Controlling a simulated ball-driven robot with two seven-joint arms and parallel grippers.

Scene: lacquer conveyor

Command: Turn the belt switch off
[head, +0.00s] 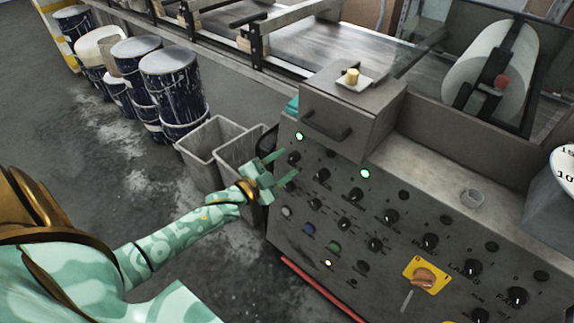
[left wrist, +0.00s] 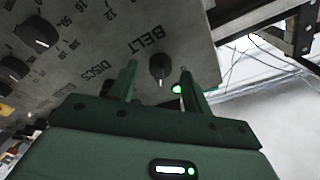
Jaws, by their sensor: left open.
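The belt switch is a small black knob (left wrist: 160,68) beside the printed word BELT in the left wrist view. In the head view the knob (head: 293,158) sits at the upper left corner of the grey control panel (head: 345,262). A lit green lamp (head: 299,136) is above it; it also shows in the left wrist view (left wrist: 177,89). My left gripper (head: 282,168) is open, its fingers on either side of the knob in the left wrist view. I cannot tell whether they touch it. My right gripper is not in view.
The panel carries several other black knobs, another lit green lamp (head: 364,173) and a yellow-backed rotary switch (head: 425,275). A handled box (head: 352,105) stands above the panel. Grey bins (head: 215,140) and dark drums (head: 172,85) stand on the floor to the left.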

